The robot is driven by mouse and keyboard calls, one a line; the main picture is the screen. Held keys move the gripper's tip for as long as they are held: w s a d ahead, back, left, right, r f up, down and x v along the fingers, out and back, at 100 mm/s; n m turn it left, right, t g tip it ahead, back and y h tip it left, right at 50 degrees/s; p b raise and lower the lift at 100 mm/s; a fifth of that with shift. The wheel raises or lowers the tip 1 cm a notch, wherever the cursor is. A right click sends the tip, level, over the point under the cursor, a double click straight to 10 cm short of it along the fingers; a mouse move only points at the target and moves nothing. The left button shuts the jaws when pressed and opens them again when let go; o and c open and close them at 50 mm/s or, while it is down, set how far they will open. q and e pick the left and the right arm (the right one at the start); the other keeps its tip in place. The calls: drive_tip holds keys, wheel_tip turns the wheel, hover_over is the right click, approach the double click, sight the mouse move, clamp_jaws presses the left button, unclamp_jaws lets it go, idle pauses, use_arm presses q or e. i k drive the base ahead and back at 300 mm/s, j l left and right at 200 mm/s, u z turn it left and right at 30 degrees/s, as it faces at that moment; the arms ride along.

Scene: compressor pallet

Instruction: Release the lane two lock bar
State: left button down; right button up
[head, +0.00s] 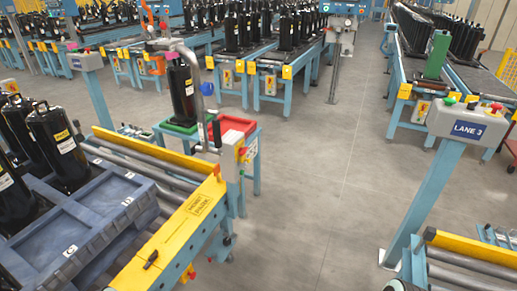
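The lane in the left foreground is a blue roller conveyor with a yellow front rail (165,240). A small black handle (151,260) lies on that rail, and a plate with lettering too small to read (198,205) is farther along it. I cannot tell which part is the lock bar, and no lane two sign is readable. A blue-grey pallet (88,222) with black compressors (58,150) rests on the rollers. Neither of my grippers is in view.
A control post marked LANE 3 (468,129) stands at the right, beside another roller lane (470,270). A curved metal pipe (192,70) and a red tray (232,128) are at the left lane's far end. The grey floor (320,200) between the lanes is clear.

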sight(242, 159)
drive_tip(key=i+l, duration=0.3)
drive_tip(key=i, duration=0.15)
drive_tip(key=i+l, duration=0.3)
drive_tip(key=i, duration=0.2)
drive_tip(key=i+l+z, duration=0.1)
drive_tip(key=i+l, duration=0.5)
drive_tip(key=i, duration=0.35)
